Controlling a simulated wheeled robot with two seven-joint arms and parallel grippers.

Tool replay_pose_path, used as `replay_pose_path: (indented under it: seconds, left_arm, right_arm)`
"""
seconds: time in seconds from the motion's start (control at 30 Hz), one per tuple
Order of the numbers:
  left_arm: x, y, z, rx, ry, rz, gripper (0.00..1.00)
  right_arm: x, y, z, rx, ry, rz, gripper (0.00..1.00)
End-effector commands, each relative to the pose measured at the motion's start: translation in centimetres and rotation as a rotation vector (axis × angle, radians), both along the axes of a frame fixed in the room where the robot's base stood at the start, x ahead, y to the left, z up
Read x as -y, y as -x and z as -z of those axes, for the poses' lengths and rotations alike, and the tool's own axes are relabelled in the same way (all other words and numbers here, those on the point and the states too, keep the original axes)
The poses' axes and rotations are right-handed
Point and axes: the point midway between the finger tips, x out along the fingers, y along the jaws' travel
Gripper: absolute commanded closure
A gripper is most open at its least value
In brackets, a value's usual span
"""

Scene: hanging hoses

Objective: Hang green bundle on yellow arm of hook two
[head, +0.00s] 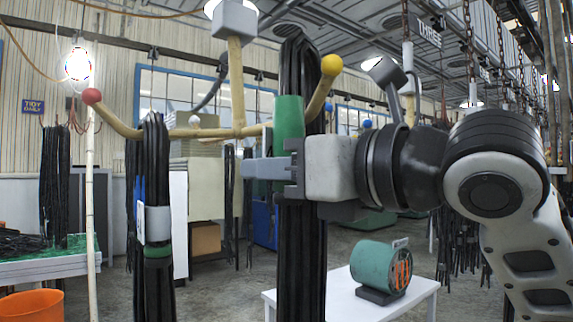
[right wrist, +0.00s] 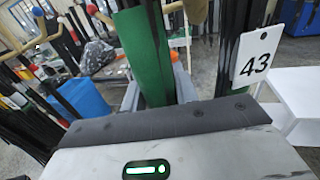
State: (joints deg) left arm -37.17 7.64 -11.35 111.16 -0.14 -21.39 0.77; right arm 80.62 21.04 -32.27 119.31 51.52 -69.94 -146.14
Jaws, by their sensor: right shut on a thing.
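The green bundle, black hoses with a green wrap (head: 288,122), hangs upright at the centre of the head view. The wrap also shows between the fingers in the right wrist view (right wrist: 142,58). The yellow-tipped arm (head: 331,66) of the nearest hook rises just right of the wrap, with black hose behind it. The bundle's top reaches above the yellow ball. I cannot tell whether the loop rests on the arm. This hook's number is not readable. My left gripper is not in view.
A second black bundle (head: 158,217) with a grey band hangs on the hook's left side, towards the red ball (head: 92,96). A white table (head: 420,292) holding a green drum (head: 380,268) stands low right. A "THREE" sign (head: 429,33) hangs farther back. A white "43" tag (right wrist: 257,55) hangs nearby.

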Motion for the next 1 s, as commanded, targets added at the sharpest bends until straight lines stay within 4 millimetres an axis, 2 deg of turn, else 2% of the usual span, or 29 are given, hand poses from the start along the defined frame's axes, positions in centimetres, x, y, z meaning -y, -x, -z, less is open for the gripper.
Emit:
replay_pose_path:
  seconds: [1.0]
  left_arm:
    - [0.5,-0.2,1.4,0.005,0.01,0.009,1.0]
  right_arm:
    - [-1.3,-1.9,5.3,0.01,-0.005,0.001,1.0]
